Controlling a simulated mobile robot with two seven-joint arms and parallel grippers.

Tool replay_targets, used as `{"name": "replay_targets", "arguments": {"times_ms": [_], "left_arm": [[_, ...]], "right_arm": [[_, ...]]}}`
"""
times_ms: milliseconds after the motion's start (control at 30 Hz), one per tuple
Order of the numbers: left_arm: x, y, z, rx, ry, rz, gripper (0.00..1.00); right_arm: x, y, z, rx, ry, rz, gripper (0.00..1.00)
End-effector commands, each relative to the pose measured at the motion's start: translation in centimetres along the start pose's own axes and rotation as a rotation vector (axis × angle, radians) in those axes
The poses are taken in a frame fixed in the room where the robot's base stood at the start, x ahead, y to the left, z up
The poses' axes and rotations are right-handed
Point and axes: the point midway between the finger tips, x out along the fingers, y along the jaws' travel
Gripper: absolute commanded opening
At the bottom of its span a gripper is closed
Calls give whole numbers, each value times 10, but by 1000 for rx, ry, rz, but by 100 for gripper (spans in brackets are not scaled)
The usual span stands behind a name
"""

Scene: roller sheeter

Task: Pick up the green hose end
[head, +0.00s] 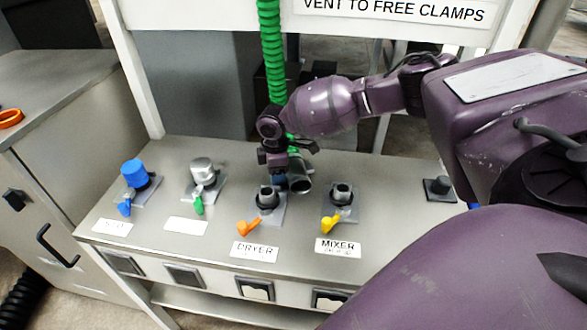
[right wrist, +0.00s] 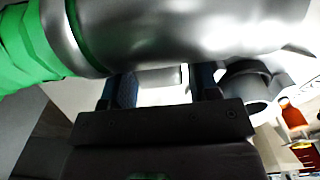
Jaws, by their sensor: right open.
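The green hose (head: 270,45) hangs from above and passes behind my right arm. Its end is a silver metal cuff (head: 299,178), hanging just above the table behind the DRYER port. In the right wrist view the silver cuff (right wrist: 190,30) with a green band fills the top, and the green ribbed hose (right wrist: 28,48) is at left. My right gripper (head: 279,181) is right beside the cuff, fingers pointing down. In the right wrist view its two dark blue-padded fingers (right wrist: 165,88) are apart, with the cuff across their tips. I cannot tell whether they touch it. My left gripper is out of view.
The grey table (head: 150,225) has a DRYER port (head: 268,195) with an orange lever and a MIXER port (head: 342,193) with a yellow lever. A blue-capped port (head: 134,173) and a silver-capped port (head: 202,170) stand left. A white sign (head: 395,10) hangs above.

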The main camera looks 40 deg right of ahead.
Motion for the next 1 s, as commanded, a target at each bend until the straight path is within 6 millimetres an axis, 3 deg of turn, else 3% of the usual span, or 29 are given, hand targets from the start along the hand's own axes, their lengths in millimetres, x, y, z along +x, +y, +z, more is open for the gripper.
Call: {"name": "replay_targets", "arguments": {"times_ms": [233,600,867,1000], "left_arm": [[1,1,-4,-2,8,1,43],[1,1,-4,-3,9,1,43],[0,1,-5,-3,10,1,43],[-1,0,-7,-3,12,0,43]], "right_arm": [[0,0,0,0,1,1,54],[-1,1,0,0,1,3,0],[-4,1,0,0,2,3,0],[-17,2,0,0,4,5,0]]}}
